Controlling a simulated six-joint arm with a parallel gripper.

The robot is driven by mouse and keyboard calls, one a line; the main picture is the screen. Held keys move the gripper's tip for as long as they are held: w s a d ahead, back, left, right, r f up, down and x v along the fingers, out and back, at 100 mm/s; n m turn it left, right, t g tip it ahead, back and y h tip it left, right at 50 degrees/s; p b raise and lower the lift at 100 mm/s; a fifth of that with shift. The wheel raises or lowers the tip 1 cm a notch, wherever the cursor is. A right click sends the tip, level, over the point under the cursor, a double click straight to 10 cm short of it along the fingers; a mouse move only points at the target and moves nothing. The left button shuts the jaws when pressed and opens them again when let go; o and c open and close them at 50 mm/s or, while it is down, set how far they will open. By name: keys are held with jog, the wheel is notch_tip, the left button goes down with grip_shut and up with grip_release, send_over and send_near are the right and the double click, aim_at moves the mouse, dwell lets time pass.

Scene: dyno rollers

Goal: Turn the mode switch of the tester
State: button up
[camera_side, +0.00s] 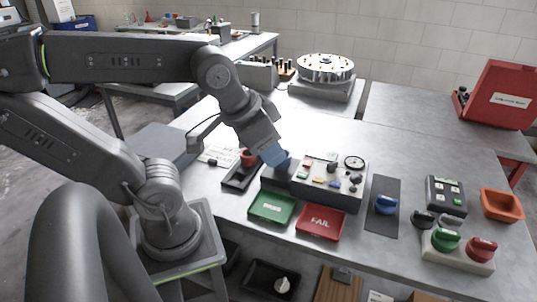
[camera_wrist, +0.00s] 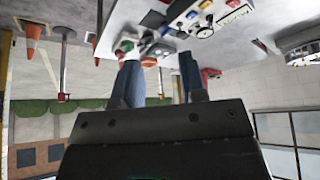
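The tester (camera_side: 325,193) is a grey box on the table, with coloured buttons, a round dial and small dark knobs on its top. A dark knob (camera_side: 355,180) sits at its right side; I cannot tell for sure which control is the mode switch. My gripper (camera_side: 278,157) is above and left of the tester, apart from the knob, with blue fingers pointing down. In the wrist view, my gripper (camera_wrist: 158,68) has its two blue fingers spread with nothing held between them. The tester seems to show beyond them, small and upside down.
A green tray (camera_side: 271,208) and a red FAIL tray (camera_side: 321,223) lie in front of the tester. A blue part (camera_side: 386,204) sits on a dark mat to the right. A keypad box (camera_side: 445,195), orange bin (camera_side: 502,205) and green-and-red button box stand further right.

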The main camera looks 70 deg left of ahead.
jog(key=w+a+r+g, duration=0.2)
jog(key=w+a, duration=0.1)
jog(key=w, duration=0.6)
jog(key=n+g, duration=0.1)
jog(key=g, duration=0.3)
send_over(333, 163)
notch_tip(333, 163, down, 9)
notch_tip(333, 163, down, 13)
grip_shut()
